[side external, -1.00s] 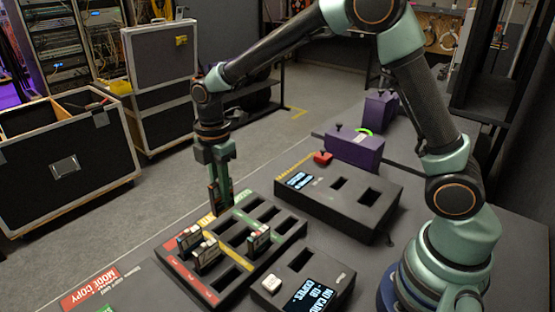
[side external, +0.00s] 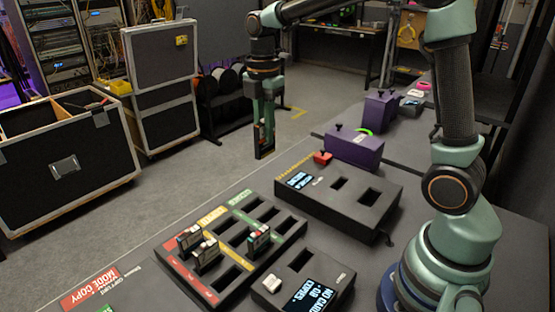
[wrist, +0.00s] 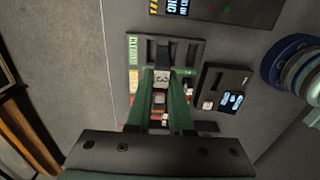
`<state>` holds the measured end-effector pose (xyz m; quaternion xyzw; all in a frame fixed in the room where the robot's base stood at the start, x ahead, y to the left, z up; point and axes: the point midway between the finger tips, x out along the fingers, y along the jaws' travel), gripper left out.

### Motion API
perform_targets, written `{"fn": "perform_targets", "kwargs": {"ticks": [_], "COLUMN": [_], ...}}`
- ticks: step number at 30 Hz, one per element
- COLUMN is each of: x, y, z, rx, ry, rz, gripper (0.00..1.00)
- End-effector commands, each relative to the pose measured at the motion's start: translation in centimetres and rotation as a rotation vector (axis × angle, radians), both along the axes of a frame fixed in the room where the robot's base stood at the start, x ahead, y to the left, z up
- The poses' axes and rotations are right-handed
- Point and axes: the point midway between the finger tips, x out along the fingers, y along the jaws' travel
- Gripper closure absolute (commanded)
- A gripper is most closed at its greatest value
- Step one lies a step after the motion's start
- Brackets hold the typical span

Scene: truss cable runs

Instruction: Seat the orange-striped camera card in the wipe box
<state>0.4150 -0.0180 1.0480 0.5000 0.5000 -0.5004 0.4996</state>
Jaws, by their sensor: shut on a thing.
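My gripper (side external: 264,148) is raised above and behind the card rack, shut on a dark upright camera card (side external: 265,154). In the wrist view my gripper (wrist: 161,88) has the card (wrist: 162,77) between its green fingers, and a pale mark shows on it. I cannot make out its stripe colour clearly. A dark box (side external: 345,212) with a lit screen, a red button, yellow hazard marks and open slots stands right of the gripper, apart from it; it looks like the wipe box, though its name is not readable.
The rack (side external: 237,273) has red, yellow and green bands, several empty slots and several standing cards (side external: 205,256). A smaller box (side external: 338,280) with a lit screen and white button stands in front. Purple boxes (side external: 353,152) stand behind the hazard-marked box.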

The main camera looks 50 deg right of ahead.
Motion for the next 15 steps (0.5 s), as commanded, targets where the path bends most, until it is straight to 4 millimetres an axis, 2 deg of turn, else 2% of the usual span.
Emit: {"fn": "perform_targets", "kwargs": {"ticks": [1,6,10,15], "x": [-0.9,-4.6,-7.6,-10.7], "y": [-2.5,-8.8,-12.5,-15.2], "z": [-0.5,-2.2,-3.4,-4.5], "rx": [0.000,0.001,0.000,0.000], "ry": [0.000,0.001,0.000,0.000], "rz": [-0.012,-0.013,-0.011,-0.005], "gripper": [1.00,1.00,1.00,1.00]}}
